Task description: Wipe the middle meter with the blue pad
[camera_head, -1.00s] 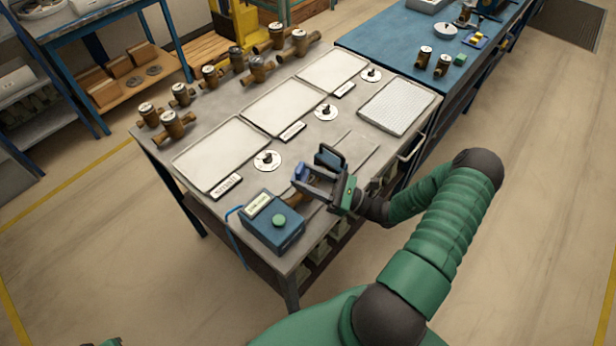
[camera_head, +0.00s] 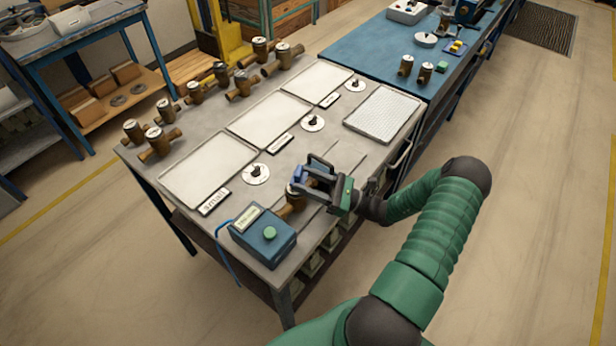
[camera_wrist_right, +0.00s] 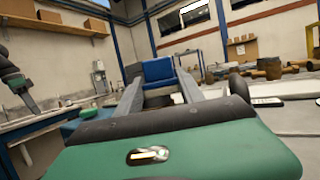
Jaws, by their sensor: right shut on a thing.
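My right gripper (camera_head: 312,179) is shut on the blue pad (camera_head: 298,174) over the near side of the grey bench. The pad also shows between the fingertips in the right wrist view (camera_wrist_right: 158,70). A brass meter (camera_head: 288,209) lies below the gripper, partly hidden by it; I cannot tell whether the pad touches it. Several other brass meters, one of them (camera_head: 240,86), stand along the bench's back edge. I cannot tell which is the middle meter. A green arm with a dark end, apparently my left (camera_wrist_right: 15,85), shows at the left of the right wrist view; its jaws are unclear.
A blue box with a green button (camera_head: 263,238) stands at the bench's near corner. Flat trays (camera_head: 208,170), labels and round white discs (camera_head: 256,174) cover the bench's middle. A white ridged tray (camera_head: 383,115) lies right. A blue-topped bench (camera_head: 375,55) adjoins behind.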

